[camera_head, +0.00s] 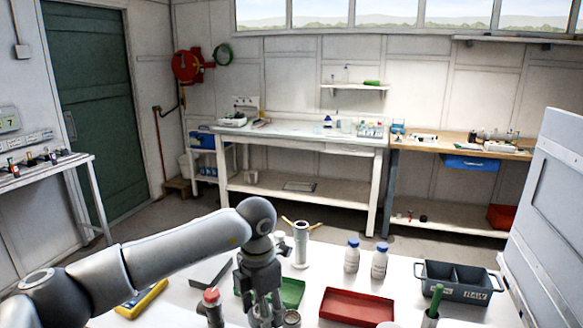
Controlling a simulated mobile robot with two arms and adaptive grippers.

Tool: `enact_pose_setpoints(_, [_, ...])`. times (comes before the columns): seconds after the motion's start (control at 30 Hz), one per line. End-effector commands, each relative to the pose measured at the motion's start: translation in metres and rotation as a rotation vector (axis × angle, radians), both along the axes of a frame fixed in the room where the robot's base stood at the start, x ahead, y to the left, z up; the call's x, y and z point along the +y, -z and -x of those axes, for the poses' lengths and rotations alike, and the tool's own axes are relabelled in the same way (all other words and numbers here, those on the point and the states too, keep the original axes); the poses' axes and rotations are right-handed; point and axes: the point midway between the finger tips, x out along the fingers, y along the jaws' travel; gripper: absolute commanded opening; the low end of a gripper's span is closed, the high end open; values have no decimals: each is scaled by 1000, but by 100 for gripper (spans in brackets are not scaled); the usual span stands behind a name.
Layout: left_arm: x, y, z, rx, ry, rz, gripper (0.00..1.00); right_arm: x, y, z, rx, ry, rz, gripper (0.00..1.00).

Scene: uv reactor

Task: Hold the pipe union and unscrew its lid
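My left arm reaches in from the left, and its dark grey gripper (263,312) points down over the front of the white table. Its fingertips run to the bottom edge of the picture, so I cannot tell whether it is open or shut or holds anything. A small round grey metal part (292,319) shows just right of the fingers; it may be the pipe union, but it is cut off and partly hidden. A grey fitting with an orange-red top (211,297) stands left of the gripper. My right gripper is not in view.
Behind the gripper stand a metal cylinder with two brass arms (301,247) and a green tray (291,292). A red tray (357,307), two white bottles with blue caps (352,258), a dark divided bin (458,281) and a yellow-blue tool (141,299) are around it.

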Motion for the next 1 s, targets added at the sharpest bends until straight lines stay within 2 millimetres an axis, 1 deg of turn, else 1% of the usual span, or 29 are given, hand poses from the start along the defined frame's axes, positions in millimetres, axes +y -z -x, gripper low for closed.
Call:
enact_pose_setpoints(0.03, [8, 1, 6, -1, 88, 0, 24, 0, 17, 3, 12, -1, 0, 60])
enact_pose_setpoints(0.1, [16, 3, 14, -4, 218, -1, 24, 0, 38, 8, 20, -2, 1, 60])
enact_pose_setpoints(0.3, [40, 9, 40, -8, 591, -5, 24, -3, 96, 27, 45, -7, 4, 60])
enact_pose_setpoints(0.37, [47, 10, 49, -10, 703, -6, 24, -4, 112, 34, 53, -8, 5, 60])
enact_pose_setpoints(0.5, [63, 13, 71, -12, 964, -9, 24, -7, 148, 55, 70, -12, 7, 60])
enact_pose_setpoints(0.67, [80, 16, 98, -13, 1262, -13, 24, -11, 185, 83, 91, -17, 9, 60])
enact_pose_setpoints(0.8, [95, 19, 124, -12, 1525, -16, 24, -16, 212, 111, 109, -21, 12, 60])
enact_pose_setpoints(1.0, [114, 21, 162, -9, 1882, -19, 24, -24, 242, 154, 132, -26, 16, 60])
